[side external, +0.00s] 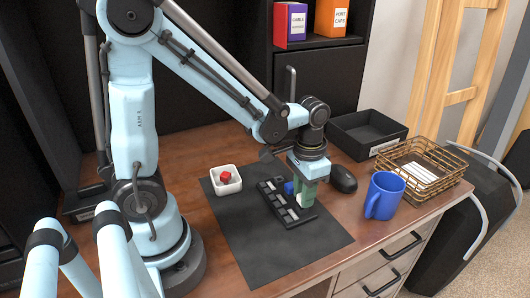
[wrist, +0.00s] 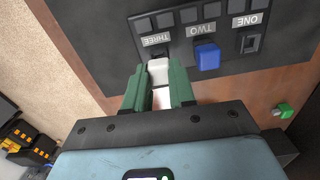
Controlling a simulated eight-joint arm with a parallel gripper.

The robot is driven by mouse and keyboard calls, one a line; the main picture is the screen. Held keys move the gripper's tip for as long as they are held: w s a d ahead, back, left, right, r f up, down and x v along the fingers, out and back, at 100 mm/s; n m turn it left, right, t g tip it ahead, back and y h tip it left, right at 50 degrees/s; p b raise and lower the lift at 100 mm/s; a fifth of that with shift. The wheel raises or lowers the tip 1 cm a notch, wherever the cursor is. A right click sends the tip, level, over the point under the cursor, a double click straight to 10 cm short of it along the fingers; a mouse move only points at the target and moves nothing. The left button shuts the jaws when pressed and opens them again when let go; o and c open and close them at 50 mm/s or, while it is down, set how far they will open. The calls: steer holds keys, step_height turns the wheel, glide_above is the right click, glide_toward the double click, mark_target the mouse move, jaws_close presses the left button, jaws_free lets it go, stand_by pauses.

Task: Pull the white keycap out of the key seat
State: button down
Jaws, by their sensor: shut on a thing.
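The white keycap (wrist: 158,72) is between the green fingers of my gripper (wrist: 157,88), which is shut on it. In the side view my gripper (side external: 303,195) points down over the black key holder (side external: 274,193). In the wrist view the keycap lies by the seat marked THREE on the holder (wrist: 225,30). The fingers hide its lower part, so I cannot tell whether it is still in the seat. A blue keycap (wrist: 206,57) stands at the seat marked TWO, close beside the fingers. The seat marked ONE (wrist: 250,44) shows no cap.
A white dish (side external: 219,188) with a red keycap (side external: 225,177) stands left of the holder on the dark mat (side external: 260,258). A mouse (side external: 343,179), a blue mug (side external: 384,196), a wire basket (side external: 447,178) and a black tray (side external: 350,121) are to the right. The mat's front is clear.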

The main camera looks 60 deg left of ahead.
steer(key=shift+r, duration=1.5)
